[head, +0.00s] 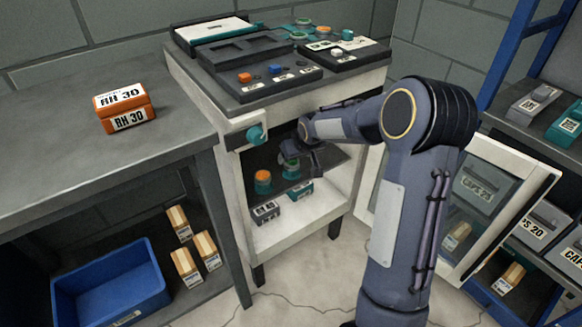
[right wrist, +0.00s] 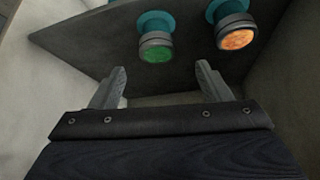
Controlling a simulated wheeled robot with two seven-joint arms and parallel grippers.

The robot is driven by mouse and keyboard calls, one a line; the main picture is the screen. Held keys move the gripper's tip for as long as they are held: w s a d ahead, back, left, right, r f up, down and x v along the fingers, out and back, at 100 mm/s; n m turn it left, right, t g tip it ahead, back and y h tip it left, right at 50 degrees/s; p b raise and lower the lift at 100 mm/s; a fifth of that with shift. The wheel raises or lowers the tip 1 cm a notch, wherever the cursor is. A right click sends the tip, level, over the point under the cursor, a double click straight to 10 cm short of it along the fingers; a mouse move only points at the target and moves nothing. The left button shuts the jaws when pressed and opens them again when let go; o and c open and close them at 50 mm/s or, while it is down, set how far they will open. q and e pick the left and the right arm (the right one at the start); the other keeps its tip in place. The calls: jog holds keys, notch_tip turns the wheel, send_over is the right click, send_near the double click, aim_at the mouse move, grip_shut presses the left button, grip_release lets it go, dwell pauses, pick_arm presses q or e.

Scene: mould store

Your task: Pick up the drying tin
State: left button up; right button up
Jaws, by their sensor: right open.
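Two small round tins stand on the upper shelf inside the white cabinet (head: 277,237). One has an orange top (head: 263,176). The other has a green top (head: 290,160) and is partly hidden by my right gripper. I cannot tell from any marking which is the drying tin. In the right wrist view the green-topped tin (right wrist: 155,45) is just beyond the fingertips and roughly between them; the orange-topped tin (right wrist: 235,32) is to the right. My right gripper (right wrist: 160,74) is open and empty, inside the cabinet opening. My left gripper is not in view.
The cabinet's glazed door (head: 480,195) stands open to the right. A grey box (head: 265,211) and a teal box (head: 300,190) sit below the shelf. An orange RH 30 box (head: 125,107) is on the left bench. A blue crate (head: 110,288) lies underneath.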

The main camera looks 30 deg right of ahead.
aim_at(293, 163)
jog(key=b+x, duration=0.2)
jog(key=x, duration=0.3)
jog(key=shift+d, duration=0.2)
jog(key=shift+w+f, duration=0.25)
jog(key=shift+f, duration=0.1)
jog(key=c, duration=1.1)
